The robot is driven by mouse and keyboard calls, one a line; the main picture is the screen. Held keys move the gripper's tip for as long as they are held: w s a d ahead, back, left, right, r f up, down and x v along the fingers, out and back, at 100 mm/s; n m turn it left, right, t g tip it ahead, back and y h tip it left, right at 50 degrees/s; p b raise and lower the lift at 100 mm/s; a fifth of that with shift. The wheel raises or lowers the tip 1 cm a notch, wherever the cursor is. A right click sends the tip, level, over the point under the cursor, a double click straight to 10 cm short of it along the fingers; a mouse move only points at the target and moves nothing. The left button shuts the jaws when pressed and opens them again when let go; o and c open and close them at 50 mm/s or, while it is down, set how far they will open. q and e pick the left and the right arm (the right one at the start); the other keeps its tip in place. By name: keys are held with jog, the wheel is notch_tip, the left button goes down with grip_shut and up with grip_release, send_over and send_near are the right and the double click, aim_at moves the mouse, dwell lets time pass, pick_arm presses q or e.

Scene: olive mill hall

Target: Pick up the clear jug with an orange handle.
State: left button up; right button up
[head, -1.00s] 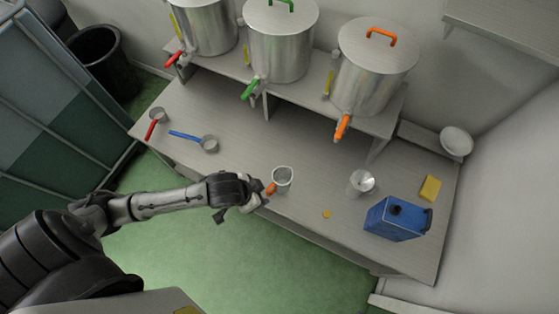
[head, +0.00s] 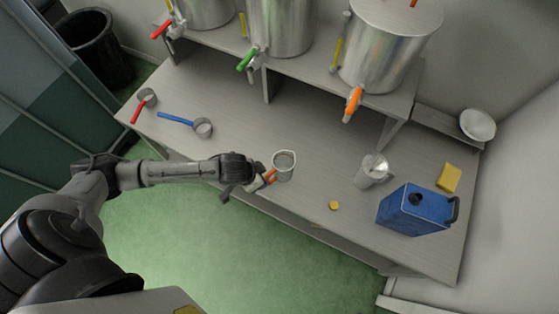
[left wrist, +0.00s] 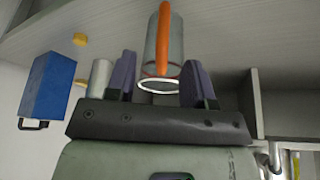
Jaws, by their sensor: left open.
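The clear jug (head: 284,166) stands upright on the bench near its front edge. Its orange handle (head: 268,176) faces left, toward my left gripper (head: 264,179). The fingertips are right at the handle in the head view. In the left wrist view the jug (left wrist: 151,50) and its orange handle (left wrist: 164,40) lie ahead, between the two open fingers of the gripper (left wrist: 158,72). I cannot tell whether the fingers touch the handle. My right gripper is not in view.
Steel tanks (head: 385,50) with taps stand behind on a shelf.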

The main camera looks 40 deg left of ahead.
aim_at(278, 173)
pick_arm(q)
jog(key=shift+b+x, duration=1.2)
jog(key=shift+x, duration=2.35)
jog(key=shift+a, duration=0.2)
jog(key=shift+c, duration=0.3)
